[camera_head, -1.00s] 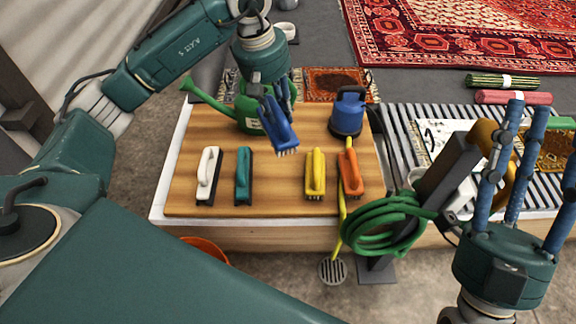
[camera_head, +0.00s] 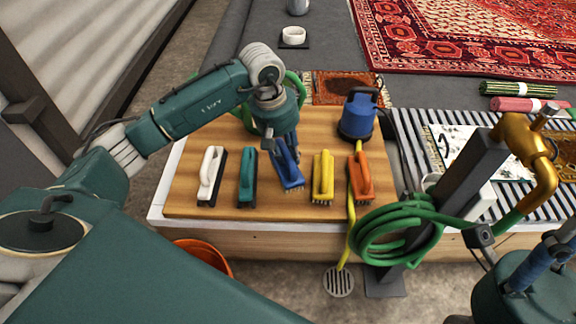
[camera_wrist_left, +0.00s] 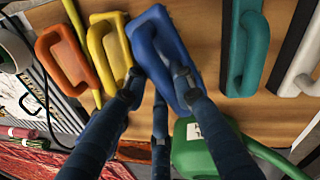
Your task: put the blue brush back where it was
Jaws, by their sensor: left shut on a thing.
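The blue brush (camera_head: 289,172) is in my left gripper (camera_head: 284,156), between the teal brush (camera_head: 248,178) and the yellow brush (camera_head: 322,178), over the wooden board (camera_head: 235,130). The left wrist view shows my left gripper (camera_wrist_left: 158,85) with its fingers on the blue brush (camera_wrist_left: 157,50). The brush is slightly turned compared with its neighbours. I cannot tell whether its bristles touch the board. My right gripper (camera_head: 545,265) shows only in part at the lower right corner, and its fingertips are cut off.
A white brush (camera_head: 211,177) and an orange brush (camera_head: 361,178) stand at the row's ends. A blue pump (camera_head: 358,115) and a mostly hidden green watering can stand behind. A coiled green hose (camera_head: 385,236) hangs on a post at the front right.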

